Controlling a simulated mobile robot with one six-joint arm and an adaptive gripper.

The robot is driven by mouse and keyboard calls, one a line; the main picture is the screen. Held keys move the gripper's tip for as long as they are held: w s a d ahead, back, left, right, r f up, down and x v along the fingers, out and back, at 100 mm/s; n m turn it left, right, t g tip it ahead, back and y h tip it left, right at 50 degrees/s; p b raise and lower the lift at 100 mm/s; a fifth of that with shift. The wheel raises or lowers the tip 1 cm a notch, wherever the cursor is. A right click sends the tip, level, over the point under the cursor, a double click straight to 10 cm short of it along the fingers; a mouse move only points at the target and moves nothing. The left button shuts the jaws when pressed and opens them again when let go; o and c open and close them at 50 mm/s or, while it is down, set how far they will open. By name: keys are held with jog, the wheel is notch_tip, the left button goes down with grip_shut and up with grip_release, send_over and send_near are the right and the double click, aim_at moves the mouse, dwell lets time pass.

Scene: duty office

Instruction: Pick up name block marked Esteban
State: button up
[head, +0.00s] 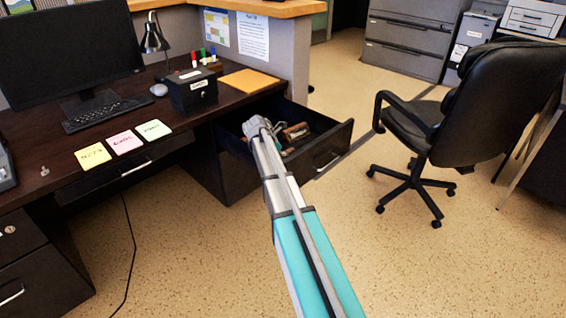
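My arm reaches into an open dark drawer (325,152) at the right end of the desk, in the head view. My gripper (280,147) is low over or inside the drawer, partly hidden by my own arm, and its fingers are too small to make out. A brown wooden block (296,131) lies in the drawer just right of my gripper. I cannot read any name on it, so I cannot tell if it is the Esteban block. I cannot tell whether it touches my gripper. Part of the drawer's inside is hidden behind my arm.
A black box (192,91), a monitor (68,50), a keyboard (107,112), sticky notes (124,142) and an orange envelope (248,81) are on the desk. A black office chair (488,110) stands right of the drawer. Open floor lies in front.

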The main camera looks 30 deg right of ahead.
grip_shut()
dwell(0.5)
jog(key=shift+r, duration=0.15)
notch_tip(320, 180, up, 10)
jog(key=p, duration=1)
jog(key=shift+r+p, duration=0.15)
jog(key=shift+p, duration=0.15)
dwell(0.5)
